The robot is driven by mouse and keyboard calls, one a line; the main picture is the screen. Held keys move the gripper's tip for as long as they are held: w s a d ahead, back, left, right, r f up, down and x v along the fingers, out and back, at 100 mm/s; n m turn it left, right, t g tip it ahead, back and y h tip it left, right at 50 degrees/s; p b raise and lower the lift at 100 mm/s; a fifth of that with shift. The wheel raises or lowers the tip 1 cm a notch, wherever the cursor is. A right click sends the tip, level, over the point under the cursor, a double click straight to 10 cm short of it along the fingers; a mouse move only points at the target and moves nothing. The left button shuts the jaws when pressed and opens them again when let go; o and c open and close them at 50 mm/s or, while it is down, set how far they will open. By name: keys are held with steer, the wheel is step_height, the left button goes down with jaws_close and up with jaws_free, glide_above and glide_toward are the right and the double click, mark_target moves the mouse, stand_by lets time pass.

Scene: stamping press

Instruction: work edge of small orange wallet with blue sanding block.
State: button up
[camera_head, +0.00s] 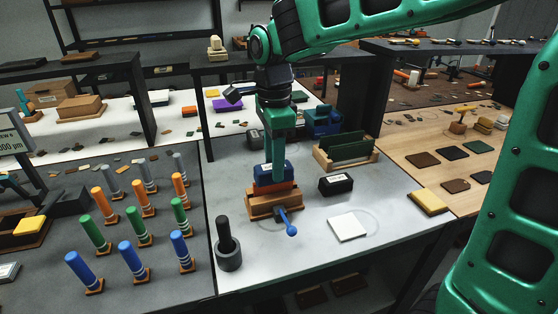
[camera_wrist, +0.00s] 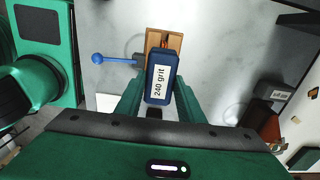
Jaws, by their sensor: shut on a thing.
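My gripper (camera_head: 279,160) points down over the white worktop and is shut on the blue sanding block (camera_head: 268,176). In the wrist view the block (camera_wrist: 161,85) shows a white label reading "240 grit" between my fingers (camera_wrist: 160,95). The orange wallet (camera_head: 289,189) is in a wooden holder (camera_head: 262,207), with its upper part showing just below the block. The block seems to rest on or just above the wallet's edge; I cannot tell if they touch. A lever with a blue knob (camera_head: 291,230) sticks out of the holder's front.
A black labelled block (camera_head: 336,185) and a white square pad (camera_head: 348,227) lie to the right. A dark cylinder in a cup (camera_head: 228,247) stands at the front left. A wooden rack with green panels (camera_head: 346,150) is behind. Coloured rollers stand on the left table.

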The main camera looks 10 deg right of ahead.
mark_target(289, 163)
steer(key=shift+a, duration=0.1)
stand_by(0.3)
steer(key=shift+s+a, duration=0.1)
steer(key=shift+a, duration=1.7)
steer(key=shift+d, duration=1.9)
steer(key=shift+w+d, duration=0.15)
steer(key=shift+d, duration=0.8)
steer(key=shift+w+d, duration=0.1)
steer(key=shift+d, duration=0.8)
